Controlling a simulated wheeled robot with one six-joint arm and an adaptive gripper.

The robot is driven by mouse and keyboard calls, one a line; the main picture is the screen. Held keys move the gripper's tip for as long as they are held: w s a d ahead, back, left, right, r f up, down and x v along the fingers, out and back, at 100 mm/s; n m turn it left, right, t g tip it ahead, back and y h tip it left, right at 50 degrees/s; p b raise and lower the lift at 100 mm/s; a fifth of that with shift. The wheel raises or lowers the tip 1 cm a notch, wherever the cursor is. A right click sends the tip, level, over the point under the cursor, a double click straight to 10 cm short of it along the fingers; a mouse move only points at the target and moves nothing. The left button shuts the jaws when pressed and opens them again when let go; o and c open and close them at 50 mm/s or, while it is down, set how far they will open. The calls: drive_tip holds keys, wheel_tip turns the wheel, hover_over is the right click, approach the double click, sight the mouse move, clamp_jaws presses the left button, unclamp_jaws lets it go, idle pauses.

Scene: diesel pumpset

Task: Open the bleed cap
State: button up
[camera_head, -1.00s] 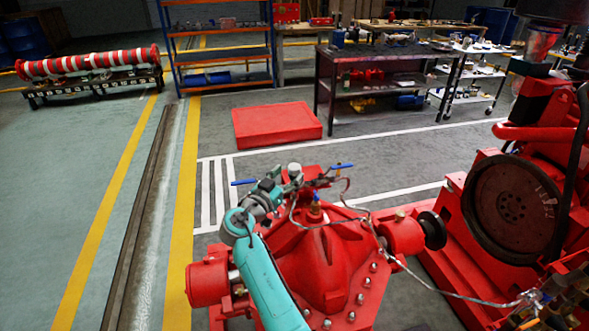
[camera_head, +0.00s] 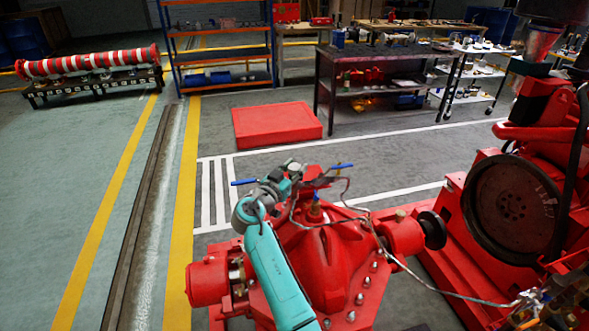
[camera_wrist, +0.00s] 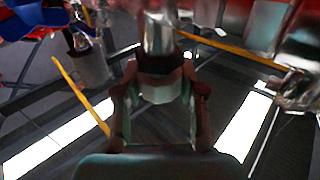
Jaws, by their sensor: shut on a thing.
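The red pump (camera_head: 318,255) stands at the lower middle of the head view, with my teal arm in front of it. My gripper (camera_head: 290,177) is at the top of the pump, between two blue-handled valves. In the wrist view my gripper (camera_wrist: 159,105) has a finger on each side of a small pale, faceted piece, which seems to be the bleed cap (camera_wrist: 160,90). A dark band and a shiny metal cylinder (camera_wrist: 158,36) lie directly above it in the picture. My gripper is shut on the cap. In the head view my wrist hides the cap.
Blue valve handles (camera_head: 243,182) sit close on both sides of my gripper. A thin metal line (camera_head: 372,222) runs from the pump top toward the engine flywheel (camera_head: 511,205) on the right. The floor left of the pump is clear.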

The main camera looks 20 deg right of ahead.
drive_tip(key=shift+n+t+y, duration=0.4)
drive_tip(key=shift+y, duration=0.1)
drive_tip(key=n+t+y, duration=0.2)
drive_tip(key=y, duration=0.1)
drive_tip(key=shift+d, duration=0.1)
drive_tip(key=shift+n+t+y, duration=0.55)
drive_tip(key=shift+n+y, duration=0.6)
drive_tip(key=shift+y, duration=0.4)
drive_tip(key=shift+n+t+y, duration=0.55)
drive_tip(key=shift+n+y, duration=0.6)
drive_tip(key=shift+y, duration=0.4)
drive_tip(key=shift+n+y, duration=1.9)
drive_tip(key=shift+y, duration=1.1)
drive_tip(key=shift+n+g+y, duration=0.4)
drive_tip(key=shift+n+y, duration=0.4)
drive_tip(key=shift+y, duration=0.4)
drive_tip(key=shift+n+g+y, duration=0.3)
drive_tip(key=shift+n+y, duration=0.3)
drive_tip(key=shift+y, duration=0.3)
drive_tip(key=o, duration=1.2)
drive_tip(key=shift+c, duration=0.2)
